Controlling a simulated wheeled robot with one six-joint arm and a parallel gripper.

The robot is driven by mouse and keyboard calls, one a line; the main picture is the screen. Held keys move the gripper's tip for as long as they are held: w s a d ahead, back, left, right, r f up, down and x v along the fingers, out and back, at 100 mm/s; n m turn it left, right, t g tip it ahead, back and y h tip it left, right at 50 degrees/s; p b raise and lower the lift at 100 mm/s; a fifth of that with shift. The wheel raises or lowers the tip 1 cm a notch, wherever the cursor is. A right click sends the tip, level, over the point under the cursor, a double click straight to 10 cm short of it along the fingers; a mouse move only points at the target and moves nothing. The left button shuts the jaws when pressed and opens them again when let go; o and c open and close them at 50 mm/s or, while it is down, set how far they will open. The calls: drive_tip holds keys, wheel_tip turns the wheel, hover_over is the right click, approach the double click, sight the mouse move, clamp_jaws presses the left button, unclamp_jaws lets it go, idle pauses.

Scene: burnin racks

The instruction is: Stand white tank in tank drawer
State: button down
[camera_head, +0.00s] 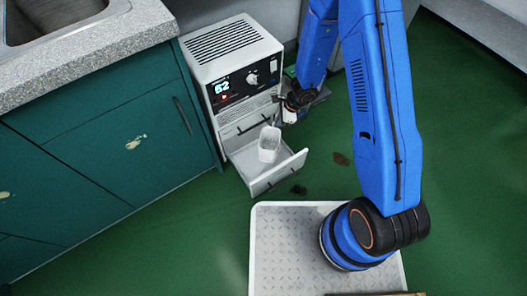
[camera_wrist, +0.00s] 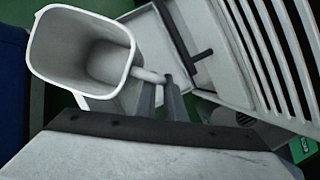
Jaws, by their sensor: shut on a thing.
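The white tank (camera_head: 268,150) is an open-topped white cup with a side handle. In the head view it appears upright within the outline of the open tank drawer (camera_head: 272,178), low on the white machine. I cannot tell whether its base touches the drawer floor. My gripper (camera_head: 276,120) is at the tank's upper back side. In the wrist view the tank (camera_wrist: 85,50) shows its open mouth and empty inside, and my gripper (camera_wrist: 165,95) is shut on its handle (camera_wrist: 150,76). The drawer floor under the tank is mostly hidden.
The white machine (camera_head: 232,60) has a display, a knob and top vents. A teal cabinet (camera_head: 110,130) with a stone counter and sink stands to its left. A metal-plated base platform (camera_head: 285,250) is in front. Dark stains mark the green floor (camera_head: 342,158); the floor to the right is clear.

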sight(267, 142)
wheel_tip(267, 142, down, 13)
drive_tip(key=shift+r, duration=0.15)
drive_tip(key=shift+s+a+f, duration=0.1)
drive_tip(key=shift+a+f, duration=0.15)
drive_tip(key=shift+a, duration=0.75)
drive_tip(key=shift+s+a+f, duration=0.1)
drive_tip(key=shift+a+f, duration=0.15)
drive_tip(key=shift+a, duration=0.7)
drive_tip(key=shift+f, duration=0.3)
drive_tip(key=c, duration=1.8)
unclamp_jaws()
drive_tip(key=shift+c, duration=0.2)
drive_tip(key=v, duration=1.2)
